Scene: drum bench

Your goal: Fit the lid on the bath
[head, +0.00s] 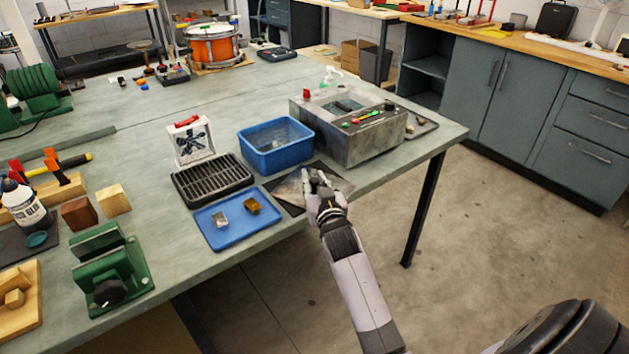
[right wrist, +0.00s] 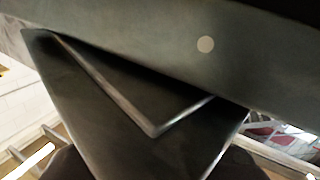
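The bath (head: 378,140) is a grey metal box with a control panel, on the bench's right side. Its basin looks open. A flat grey metal plate, apparently the lid (head: 342,181), lies on or just above a dark mat (head: 292,207) in front of the bath. My right gripper (head: 317,178) is over this plate. In the right wrist view, a dark plate with a bright raised edge (right wrist: 140,105) fills the middle, below a broad grey surface with a pale disc. Dark shapes show at the lower corners. Finger contact is unclear. My left gripper is not in view.
A blue tub (head: 272,158) stands left of the bath. A black rack (head: 185,193) and a blue tray (head: 232,238) with two small blocks lie left of the mat. A small tray (head: 428,128) sits behind the bath at right. The bench edge is close to my right arm.

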